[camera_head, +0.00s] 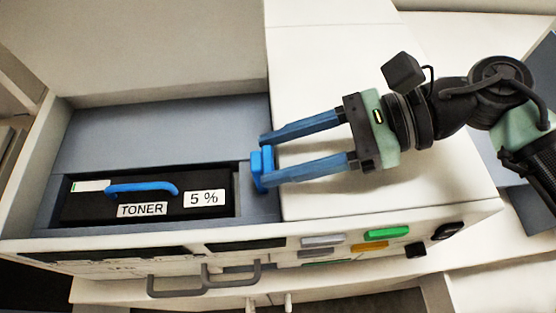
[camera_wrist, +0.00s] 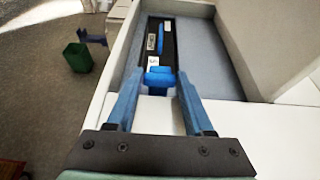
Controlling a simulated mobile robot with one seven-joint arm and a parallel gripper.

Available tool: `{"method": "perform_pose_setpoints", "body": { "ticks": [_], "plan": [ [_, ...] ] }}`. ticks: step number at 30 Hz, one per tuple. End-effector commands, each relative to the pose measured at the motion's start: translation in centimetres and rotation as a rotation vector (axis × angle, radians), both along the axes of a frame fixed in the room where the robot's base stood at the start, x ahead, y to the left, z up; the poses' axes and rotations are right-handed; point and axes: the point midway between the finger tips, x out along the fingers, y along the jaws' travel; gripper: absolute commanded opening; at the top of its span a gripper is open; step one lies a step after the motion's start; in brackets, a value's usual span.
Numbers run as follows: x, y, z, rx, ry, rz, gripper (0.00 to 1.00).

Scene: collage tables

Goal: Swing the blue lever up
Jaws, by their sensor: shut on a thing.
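The blue lever (camera_head: 257,171) stands at the right end of the toner bay, beside the black toner cartridge (camera_head: 90,208). My gripper (camera_head: 264,161) reaches in from the right, and its two blue fingers are shut on the lever, one on each side. In the wrist view the lever (camera_wrist: 160,77) shows between the fingertips (camera_wrist: 158,78). The cartridge lies in its slot, with a blue handle (camera_head: 142,187) on top and labels reading TONER and 5 %. The fingertips partly hide the lever.
The white printer top (camera_head: 340,60) lies under my arm. Colored buttons (camera_head: 387,233) line the front panel at right, and grey handles (camera_head: 232,278) stick out below. In the wrist view a green bin (camera_wrist: 77,57) stands on the floor at left.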

Motion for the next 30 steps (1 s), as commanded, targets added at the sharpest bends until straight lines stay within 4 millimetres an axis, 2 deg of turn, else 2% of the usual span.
{"method": "perform_pose_setpoints", "body": {
  "ticks": [11, 12, 17, 30],
  "plan": [
    [-0.08, -0.14, -0.05, 0.010, 0.000, 0.002, 0.00],
    [-0.08, -0.14, -0.06, 0.010, 0.001, 0.002, 0.54],
    [-0.08, -0.14, -0.05, 0.010, 0.001, 0.002, 0.82],
    [-0.05, -0.15, -0.02, 0.010, -0.001, 0.001, 0.82]
  ]
}}
